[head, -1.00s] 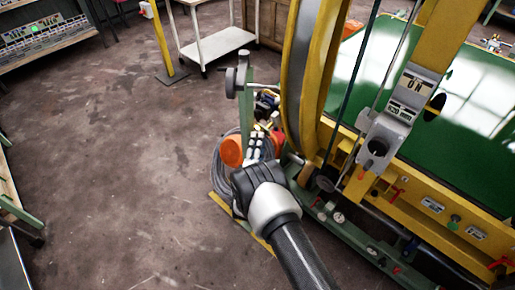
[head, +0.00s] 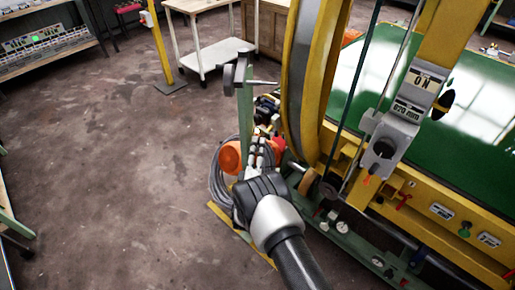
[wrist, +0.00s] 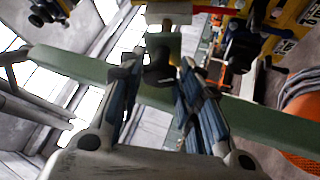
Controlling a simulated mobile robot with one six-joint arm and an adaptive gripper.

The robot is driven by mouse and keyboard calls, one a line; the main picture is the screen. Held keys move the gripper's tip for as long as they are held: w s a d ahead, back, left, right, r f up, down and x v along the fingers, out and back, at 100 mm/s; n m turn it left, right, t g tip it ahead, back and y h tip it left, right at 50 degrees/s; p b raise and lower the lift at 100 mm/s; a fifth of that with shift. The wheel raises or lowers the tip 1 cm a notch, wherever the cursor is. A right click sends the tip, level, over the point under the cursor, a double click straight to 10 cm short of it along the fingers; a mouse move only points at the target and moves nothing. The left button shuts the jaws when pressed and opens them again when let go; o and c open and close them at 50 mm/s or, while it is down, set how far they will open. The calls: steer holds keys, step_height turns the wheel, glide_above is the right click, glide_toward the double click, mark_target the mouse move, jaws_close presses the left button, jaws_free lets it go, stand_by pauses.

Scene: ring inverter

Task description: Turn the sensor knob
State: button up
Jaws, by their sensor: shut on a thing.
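A dark knob (wrist: 158,72), which appears to be the sensor knob, sits at the end of a pale block in the wrist view, in front of a green bar. My gripper (wrist: 159,80) is shut on it, with one blue-grey finger on each side. In the head view my gripper (head: 262,150) reaches in beside the green post, next to the large yellow ring. There the knob is hidden or too small to make out.
The green post (head: 245,110) carries a grey wheel at its top. An orange disc (head: 230,157) and a coiled grey hose (head: 216,178) lie left of my gripper. The yellow ring frame (head: 325,70) stands close on the right. The floor (head: 110,180) at left is clear.

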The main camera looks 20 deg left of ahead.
steer(key=o, duration=1.1)
steer(key=v, duration=1.2)
